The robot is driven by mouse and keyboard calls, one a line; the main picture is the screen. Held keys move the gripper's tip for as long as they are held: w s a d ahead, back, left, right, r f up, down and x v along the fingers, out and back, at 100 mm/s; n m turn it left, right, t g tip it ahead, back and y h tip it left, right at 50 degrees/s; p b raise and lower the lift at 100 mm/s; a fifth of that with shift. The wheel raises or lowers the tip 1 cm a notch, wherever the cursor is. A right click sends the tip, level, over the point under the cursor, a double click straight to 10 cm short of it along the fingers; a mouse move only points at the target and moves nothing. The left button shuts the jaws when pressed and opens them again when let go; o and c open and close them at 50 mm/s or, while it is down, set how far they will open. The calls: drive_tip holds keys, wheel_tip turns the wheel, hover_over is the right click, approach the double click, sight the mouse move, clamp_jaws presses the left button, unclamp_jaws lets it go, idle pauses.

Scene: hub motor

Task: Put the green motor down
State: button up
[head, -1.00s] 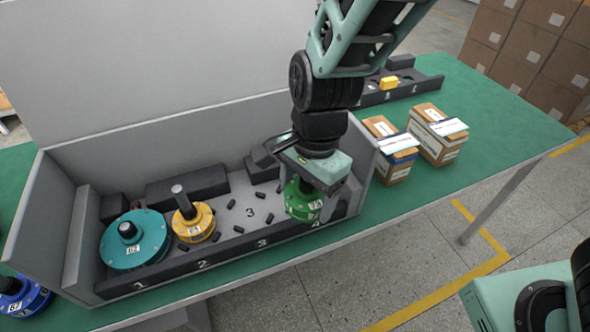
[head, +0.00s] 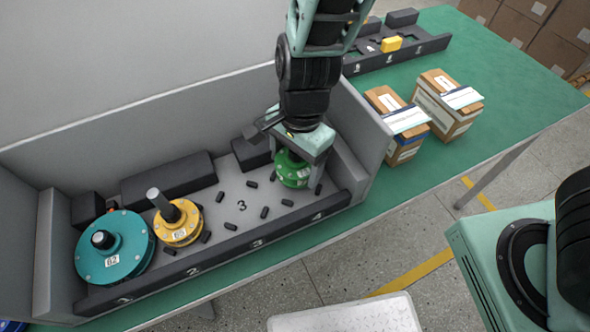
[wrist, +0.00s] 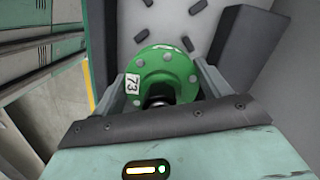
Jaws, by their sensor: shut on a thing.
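The green motor (head: 293,170) is in my gripper (head: 297,150) at the right end of the grey box, over the place marked 4. In the wrist view the green motor (wrist: 163,75), labelled 73, sits between the two fingers of my gripper (wrist: 160,88), which are shut on its shaft side. Its flange faces the box floor. I cannot tell whether its base touches the floor. A teal motor (head: 115,250), labelled 62, stands at place 1. A yellow motor (head: 178,222) stands at place 2. Place 3 (head: 242,206) holds no motor, only small dark pegs.
The grey box (head: 358,130) has a high right wall close to my gripper and a dark numbered front rail (head: 255,243). Dark blocks line its back. Two cardboard boxes (head: 402,145) stand right of it on the green table (head: 470,70). A dark rack with a yellow part (head: 391,43) is behind.

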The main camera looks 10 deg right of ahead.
sight(295, 172)
drive_tip(key=shift+f+b, duration=0.3)
drive_tip(key=shift+f, duration=1.3)
drive_tip(key=shift+f, duration=0.1)
drive_tip(key=o, duration=1.5)
drive_tip(key=r, duration=0.4)
drive_tip(key=r+p, duration=0.1)
drive_tip(key=r, duration=0.3)
drive_tip(key=d+r+p, duration=0.1)
drive_tip(key=r, duration=0.3)
drive_tip(key=shift+w, duration=0.4)
